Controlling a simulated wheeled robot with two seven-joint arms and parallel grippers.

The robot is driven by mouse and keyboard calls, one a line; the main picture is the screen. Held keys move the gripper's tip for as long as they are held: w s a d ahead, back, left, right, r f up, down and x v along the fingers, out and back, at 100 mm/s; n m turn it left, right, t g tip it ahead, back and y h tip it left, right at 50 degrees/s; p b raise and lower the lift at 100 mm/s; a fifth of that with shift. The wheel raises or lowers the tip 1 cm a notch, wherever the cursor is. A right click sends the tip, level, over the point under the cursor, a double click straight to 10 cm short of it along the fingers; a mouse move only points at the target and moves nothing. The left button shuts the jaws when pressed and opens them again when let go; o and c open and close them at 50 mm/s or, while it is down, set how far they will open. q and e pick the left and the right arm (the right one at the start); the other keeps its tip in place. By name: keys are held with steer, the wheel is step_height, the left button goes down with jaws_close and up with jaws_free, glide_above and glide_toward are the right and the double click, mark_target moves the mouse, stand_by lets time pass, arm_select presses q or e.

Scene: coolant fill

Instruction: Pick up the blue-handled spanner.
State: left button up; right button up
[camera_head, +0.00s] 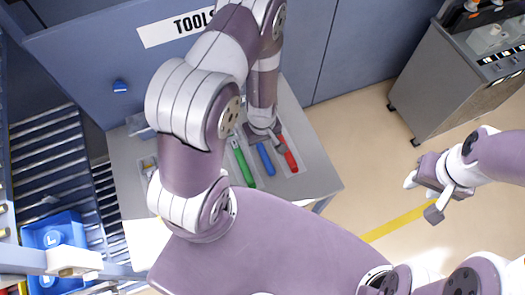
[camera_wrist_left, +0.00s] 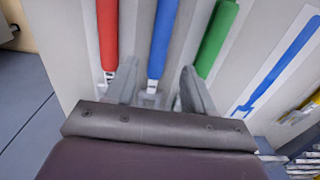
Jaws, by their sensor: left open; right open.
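The blue-handled spanner (camera_head: 265,160) lies on the grey tool surface between a green-handled tool (camera_head: 243,167) and a red-handled tool (camera_head: 288,154). In the left wrist view its blue handle (camera_wrist_left: 163,38) points away from me, and its metal part runs down between my fingers. My left gripper (camera_wrist_left: 160,92) is open, one finger on each side of that metal; I cannot tell whether they touch it. In the head view my left gripper (camera_head: 262,133) is at the metal end, partly hiding it. My right gripper (camera_head: 422,197) is open and empty, over the floor at the right.
The red handle (camera_wrist_left: 108,35) and green handle (camera_wrist_left: 217,38) lie close beside my left fingers. A white panel with a blue spanner shape (camera_wrist_left: 285,65) is further right. Blue bins (camera_head: 52,232) stand lower left in the head view. A grey cabinet (camera_head: 450,85) stands upper right.

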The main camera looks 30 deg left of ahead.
mark_target(263, 151)
arm_select(q)
step_height(263, 151, down, 5)
steer(key=shift+w+d+r, duration=0.1)
jaws_close()
steer(key=shift+r, duration=0.1)
